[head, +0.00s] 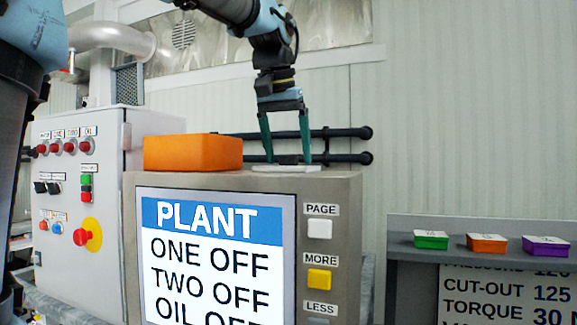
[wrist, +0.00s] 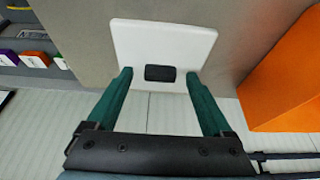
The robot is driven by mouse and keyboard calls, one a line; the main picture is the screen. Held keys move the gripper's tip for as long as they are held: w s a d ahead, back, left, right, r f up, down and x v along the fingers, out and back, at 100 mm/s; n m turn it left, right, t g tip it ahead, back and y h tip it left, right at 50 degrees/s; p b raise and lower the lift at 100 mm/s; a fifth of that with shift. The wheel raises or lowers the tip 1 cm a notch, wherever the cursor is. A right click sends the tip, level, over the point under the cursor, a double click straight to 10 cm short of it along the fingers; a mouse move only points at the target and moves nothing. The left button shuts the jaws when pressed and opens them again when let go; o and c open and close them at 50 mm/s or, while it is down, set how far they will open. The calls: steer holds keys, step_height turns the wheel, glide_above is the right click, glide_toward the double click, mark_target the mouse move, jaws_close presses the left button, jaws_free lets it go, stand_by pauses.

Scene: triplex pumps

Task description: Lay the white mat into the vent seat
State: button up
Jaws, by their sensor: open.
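The white mat (head: 283,169) lies flat on top of the grey display cabinet, close to its back right edge. In the wrist view the white mat (wrist: 164,38) is a pale, roughly square plate with a dark block (wrist: 160,73) on it. My gripper (head: 286,160) points down over the mat with its green fingers apart. In the wrist view the fingertips of my gripper (wrist: 158,75) stand on either side of the dark block, with gaps to it. I cannot make out a vent seat for certain.
An orange box (head: 193,153) sits left of the mat on the grey cabinet (head: 335,182); dark pipes (head: 345,133) run behind. A control box (head: 80,200) stands left. Green (head: 431,239), orange (head: 486,243) and purple (head: 545,246) blocks lie on a ledge at right.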

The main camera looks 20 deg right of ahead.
jaws_close()
stand_by(0.7)
